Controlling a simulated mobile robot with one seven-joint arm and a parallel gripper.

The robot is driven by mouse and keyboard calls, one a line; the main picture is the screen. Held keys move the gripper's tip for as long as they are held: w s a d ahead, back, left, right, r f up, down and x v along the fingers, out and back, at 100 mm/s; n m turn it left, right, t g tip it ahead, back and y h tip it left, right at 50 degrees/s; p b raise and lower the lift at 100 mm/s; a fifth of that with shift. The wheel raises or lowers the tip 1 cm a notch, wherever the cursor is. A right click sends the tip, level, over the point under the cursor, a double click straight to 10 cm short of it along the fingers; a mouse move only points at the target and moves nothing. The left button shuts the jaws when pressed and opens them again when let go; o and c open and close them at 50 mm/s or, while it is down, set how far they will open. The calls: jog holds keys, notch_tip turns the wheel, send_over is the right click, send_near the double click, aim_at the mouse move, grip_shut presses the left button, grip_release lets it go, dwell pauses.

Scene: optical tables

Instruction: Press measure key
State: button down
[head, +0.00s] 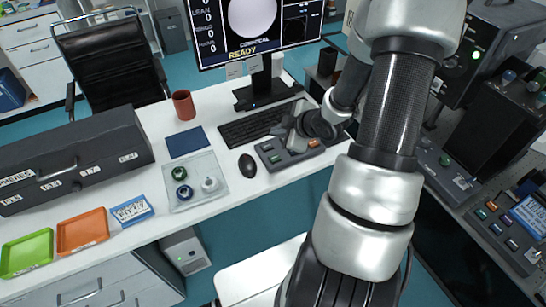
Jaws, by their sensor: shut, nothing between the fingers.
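A grey key box (291,158) lies on the white desk, in front of the keyboard. It has several keys on top, with a green one and a white one at left and an orange one at right. Which one is the measure key cannot be read. My gripper (294,141) reaches in from the right and points down over the middle of the box. Its fingers are shut and empty, small and partly hidden by the wrist. Whether they touch a key cannot be told. The monitor (250,28) behind shows READY and a round pale image.
A black keyboard (258,127) and a mouse (247,166) lie beside the box. A clear tray (190,205) with small round parts, a blue pad (187,142) and a red mug (184,105) stand left. Equipment (490,70) fills the right side.

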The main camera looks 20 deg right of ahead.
aim_at(278, 160)
notch_tip(278, 160, down, 9)
jog(key=b, duration=0.8)
jog(key=shift+r, duration=0.1)
dwell(1.9)
jog(key=shift+f+b, duration=0.35)
jog(key=shift+f, duration=0.05)
jog(key=shift+f+b, duration=0.4)
dwell(0.5)
jog(key=shift+r, duration=0.1)
jog(key=shift+r+p, duration=0.75)
jog(key=shift+p, duration=0.05)
jog(key=shift+r+p, duration=2.2)
jog(key=shift+r, duration=0.3)
